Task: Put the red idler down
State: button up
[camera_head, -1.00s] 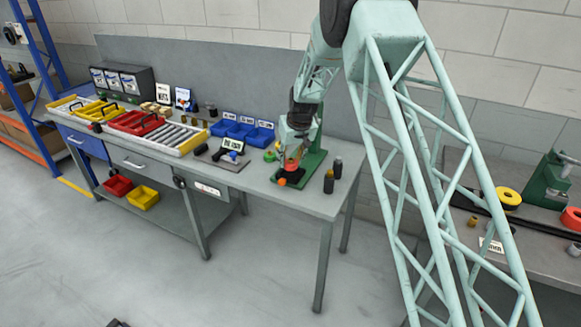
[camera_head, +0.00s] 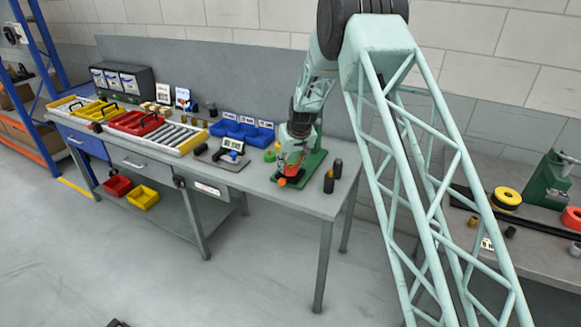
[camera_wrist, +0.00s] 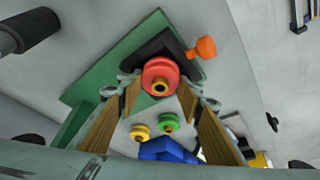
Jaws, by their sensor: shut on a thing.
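My gripper (camera_wrist: 160,92) is shut on the red idler (camera_wrist: 160,75), a flanged red wheel with a brass-coloured centre, held between the fingertips. In the wrist view the idler overlaps a black block (camera_wrist: 150,52) with an orange knob (camera_wrist: 206,47) on a green stand (camera_wrist: 105,68). Whether it touches the block I cannot tell. In the head view my gripper (camera_head: 292,160) is low over the stand (camera_head: 312,164) near the bench's right end, and the idler is mostly hidden. A yellow idler (camera_wrist: 140,132) and a green idler (camera_wrist: 168,123) lie beside the stand.
Two dark cylinders (camera_head: 333,178) stand just right of the stand. Blue bins (camera_head: 243,130), a grey device with a small sign (camera_head: 232,146) and a roller tray (camera_head: 180,137) are to the left on the bench (camera_head: 262,185). The bench's front strip is mostly clear.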

jog(key=shift+f, duration=0.1)
jog(key=o, duration=1.1)
jog(key=shift+c, duration=0.2)
jog(key=shift+v, duration=1.1)
jog(key=v, duration=1)
